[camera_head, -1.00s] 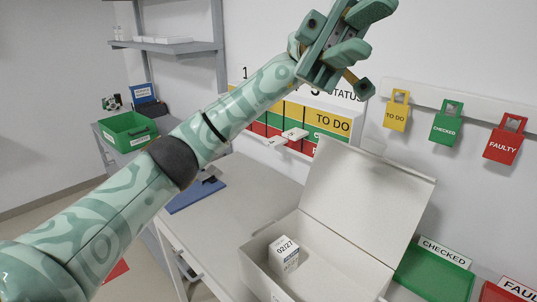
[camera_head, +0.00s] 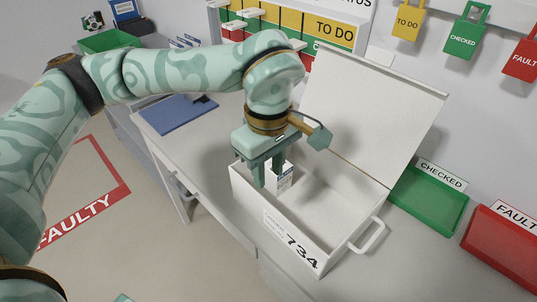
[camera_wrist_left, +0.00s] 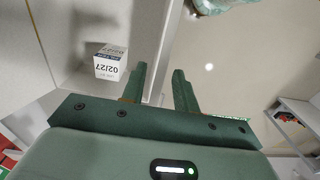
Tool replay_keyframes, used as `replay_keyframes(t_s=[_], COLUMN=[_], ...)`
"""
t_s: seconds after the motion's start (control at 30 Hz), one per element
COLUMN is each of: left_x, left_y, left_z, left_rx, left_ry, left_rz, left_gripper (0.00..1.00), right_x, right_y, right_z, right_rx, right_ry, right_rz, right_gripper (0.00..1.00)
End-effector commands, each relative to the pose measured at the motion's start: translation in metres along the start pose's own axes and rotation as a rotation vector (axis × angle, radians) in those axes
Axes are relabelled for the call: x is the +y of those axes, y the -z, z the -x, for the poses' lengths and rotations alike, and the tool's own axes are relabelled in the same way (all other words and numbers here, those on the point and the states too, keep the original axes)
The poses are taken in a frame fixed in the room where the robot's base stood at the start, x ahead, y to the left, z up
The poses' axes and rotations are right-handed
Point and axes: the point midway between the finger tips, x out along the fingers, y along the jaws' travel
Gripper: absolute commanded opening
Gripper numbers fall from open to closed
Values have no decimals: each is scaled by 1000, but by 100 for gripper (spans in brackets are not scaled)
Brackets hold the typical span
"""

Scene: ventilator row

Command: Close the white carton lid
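The white carton (camera_head: 275,212) stands on the bench with 734 on its front wall. Its lid (camera_head: 375,110) stands open, leaning back toward the wall. A small white box (camera_head: 286,179) marked 02/27 sits inside at the left end; it also shows in the left wrist view (camera_wrist_left: 110,64). My left gripper (camera_head: 268,178) points down at the carton's left end, close to the small box. Its fingers (camera_wrist_left: 160,82) are apart with nothing held, and the carton's wall edge (camera_wrist_left: 168,45) runs beneath or between them; I cannot tell which.
A green CHECKED tray (camera_head: 430,200) and a red FAULTY tray (camera_head: 500,245) lie right of the carton. A blue mat (camera_head: 178,118) lies on the bench to the left. TO DO, CHECKED and FAULTY tags (camera_head: 464,38) hang on the wall behind.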

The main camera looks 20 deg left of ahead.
Motion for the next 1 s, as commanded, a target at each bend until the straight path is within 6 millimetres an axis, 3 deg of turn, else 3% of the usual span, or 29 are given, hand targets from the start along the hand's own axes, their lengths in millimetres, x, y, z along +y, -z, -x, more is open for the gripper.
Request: replay_keyframes(t_s=[0.03, 0.2, 0.5, 0.7, 0.97, 1.0], left_x=[0, -1, 0, 0, 0, 0], left_y=[0, 0, 0, 0, 0, 0], left_z=[-16, -58, -114, -127, -127, -127], left_rx=[-3, -4, -4, -2, -1, -1], left_ry=[7, 8, 5, 1, -1, 0], left_rz=[0, 3, 3, 3, 3, 3], left_gripper=[30, 30, 30, 30, 30, 24], right_x=[-1, -2, -4, -4, -4, -4], right_y=[-2, -5, -10, -10, -10, -10], right_z=[-6, -16, -31, -34, -33, -33], right_rx=[-5, -14, -25, -28, -27, -27], right_ry=[2, 5, 9, 10, 9, 9], right_rz=[0, 0, 0, 0, 0, 0], right_gripper=[34, 34, 34, 34, 34, 34])
